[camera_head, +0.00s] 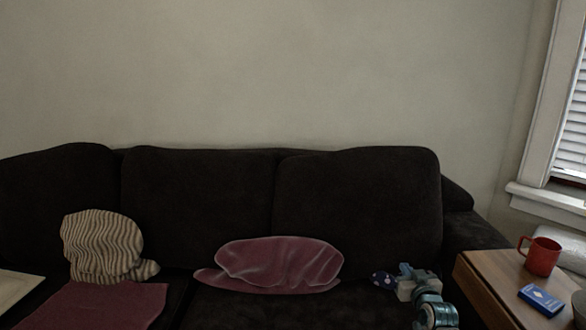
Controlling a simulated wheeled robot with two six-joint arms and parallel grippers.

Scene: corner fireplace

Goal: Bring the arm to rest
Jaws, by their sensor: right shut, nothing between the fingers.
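My right arm shows at the lower right, in front of the dark sofa (350,195). My right gripper (398,281) is shut, with nothing seen between its fingers, and points left over the sofa's right seat. A small dark blue piece with pale spots (382,279) shows right at its fingertips; I cannot tell whether it touches them. My left gripper is not in view.
A wooden side table (488,284) at the right holds a red mug (540,256) and a blue card box (541,300). A mauve cushion (280,264), a striped cushion (102,246) and a mauve cloth (112,306) lie on the sofa. A pale board edge (14,287) shows at left.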

